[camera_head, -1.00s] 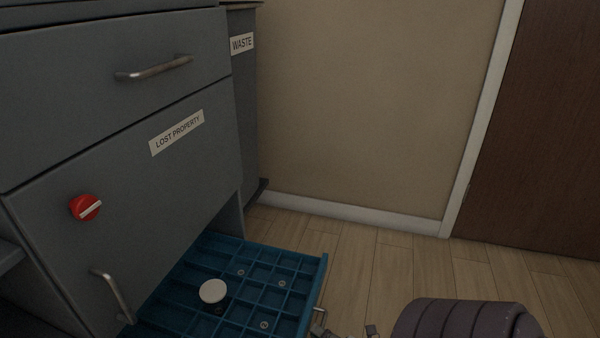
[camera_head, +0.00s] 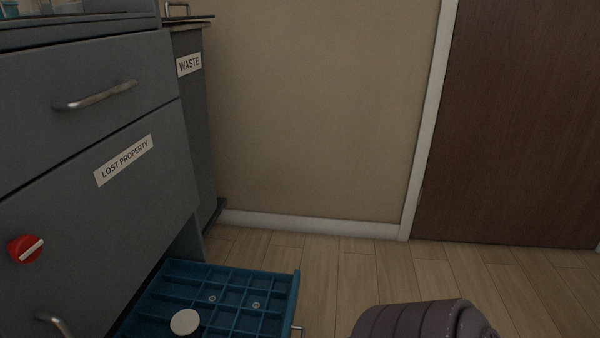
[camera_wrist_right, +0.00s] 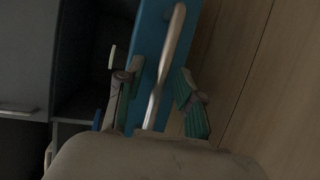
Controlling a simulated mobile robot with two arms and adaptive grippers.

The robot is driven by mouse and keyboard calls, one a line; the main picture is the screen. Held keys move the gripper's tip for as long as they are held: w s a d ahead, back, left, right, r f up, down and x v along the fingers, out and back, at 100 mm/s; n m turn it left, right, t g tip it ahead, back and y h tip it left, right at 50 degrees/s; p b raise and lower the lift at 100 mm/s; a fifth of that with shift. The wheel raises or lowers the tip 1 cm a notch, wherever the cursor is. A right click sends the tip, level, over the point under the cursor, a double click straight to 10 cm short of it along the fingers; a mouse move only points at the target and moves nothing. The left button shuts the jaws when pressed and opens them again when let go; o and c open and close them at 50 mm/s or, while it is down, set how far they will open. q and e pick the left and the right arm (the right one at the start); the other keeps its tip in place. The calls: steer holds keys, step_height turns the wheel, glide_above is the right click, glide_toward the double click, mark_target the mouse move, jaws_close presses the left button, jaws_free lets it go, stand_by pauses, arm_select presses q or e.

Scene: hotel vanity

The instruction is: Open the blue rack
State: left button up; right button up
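The blue rack (camera_head: 240,271) is slid out of the grey cabinet at the lower middle of the head view. It is a shallow tray split into compartments, and its near part is cut off by the frame. A bit of its metal handle (camera_head: 297,328) shows at its right side. In the right wrist view the rack's blue front (camera_wrist_right: 150,38) and its long handle (camera_wrist_right: 165,65) are close. My right gripper (camera_wrist_right: 157,95) is open, with one finger on each side of the handle and visible gaps between. My left gripper is in neither view.
A white round object (camera_head: 185,322) and small metal pieces lie in the rack. The cabinet has a "LOST PROPERTY" panel (camera_head: 165,190) with a red knob (camera_head: 25,249). A "WASTE" unit (camera_head: 201,125) stands behind. Wood floor (camera_head: 340,270) is clear toward the door (camera_head: 520,130).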

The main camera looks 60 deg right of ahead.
steer(key=shift+s, duration=0.1)
steer(key=s+r, duration=0.2)
steer(key=s, duration=0.9)
steer(key=shift+s, duration=0.3)
steer(key=shift+s+r, duration=0.1)
